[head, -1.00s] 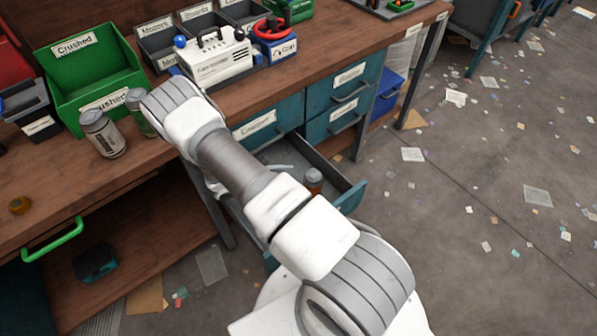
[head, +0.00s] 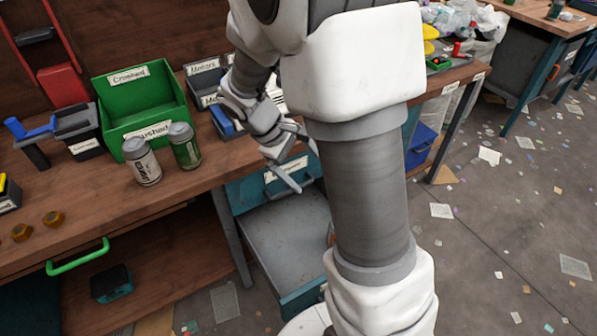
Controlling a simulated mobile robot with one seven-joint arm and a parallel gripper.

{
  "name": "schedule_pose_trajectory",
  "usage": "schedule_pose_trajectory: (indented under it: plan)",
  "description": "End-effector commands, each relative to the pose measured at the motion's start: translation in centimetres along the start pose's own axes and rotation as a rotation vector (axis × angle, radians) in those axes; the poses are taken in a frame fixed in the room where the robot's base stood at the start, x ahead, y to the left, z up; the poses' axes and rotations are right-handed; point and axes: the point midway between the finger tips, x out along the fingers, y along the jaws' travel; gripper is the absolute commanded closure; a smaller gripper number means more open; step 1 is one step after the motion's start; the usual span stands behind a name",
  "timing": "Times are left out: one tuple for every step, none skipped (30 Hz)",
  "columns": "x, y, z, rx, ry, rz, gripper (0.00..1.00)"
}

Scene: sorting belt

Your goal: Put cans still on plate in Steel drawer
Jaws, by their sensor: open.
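A grey-white can (head: 141,162) and a green can (head: 184,146) stand upright side by side on the wooden bench, in front of the green bin. No plate can be made out under them. An open drawer (head: 275,235) sticks out below the bench top; its front and any label are hidden behind my arm. A thin orange-brown sliver (head: 331,236) shows inside it at my arm's edge, mostly hidden. My gripper (head: 306,170) is open and empty, right of the cans, in front of the bench edge and above the back of the drawer.
The green bin (head: 140,98) labelled Crushed stands behind the cans. A dark small bin (head: 80,130) is left of it, and grey labelled bins (head: 205,80) are to the right. Brass-coloured pieces (head: 52,218) lie at the front left. A green handle (head: 78,256) juts out below.

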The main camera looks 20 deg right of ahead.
Motion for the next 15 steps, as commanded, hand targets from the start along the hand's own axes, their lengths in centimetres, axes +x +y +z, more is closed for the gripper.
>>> schedule_pose_trajectory:
  plan:
    - [-1.6, 0.0, 1.0, 0.048, 0.041, -0.016, 0.00]
    - [-2.3, -0.1, 1.5, 0.074, 0.061, -0.027, 0.00]
    - [-3.3, -0.2, 2.2, 0.108, 0.088, -0.041, 0.00]
    - [-4.0, -0.4, 2.7, 0.134, 0.109, -0.052, 0.00]
    - [-4.8, -0.6, 3.2, 0.159, 0.130, -0.064, 0.00]
    - [-5.7, -0.8, 4.0, 0.191, 0.158, -0.078, 0.00]
    - [-6.4, -1.0, 4.5, 0.214, 0.180, -0.088, 0.00]
    - [-7.0, -1.2, 5.0, 0.238, 0.201, -0.100, 0.00]
    - [-7.8, -1.5, 5.7, 0.269, 0.231, -0.115, 0.00]
    - [-8.4, -1.7, 6.2, 0.292, 0.252, -0.125, 0.00]
    - [-9.0, -2.0, 6.7, 0.314, 0.275, -0.137, 0.00]
    - [-9.8, -2.4, 7.4, 0.343, 0.305, -0.151, 0.00]
    - [-10.4, -2.7, 7.8, 0.364, 0.328, -0.161, 0.00]
    - [-10.9, -3.0, 8.3, 0.386, 0.351, -0.172, 0.00]
    - [-11.7, -3.4, 8.9, 0.414, 0.382, -0.186, 0.00]
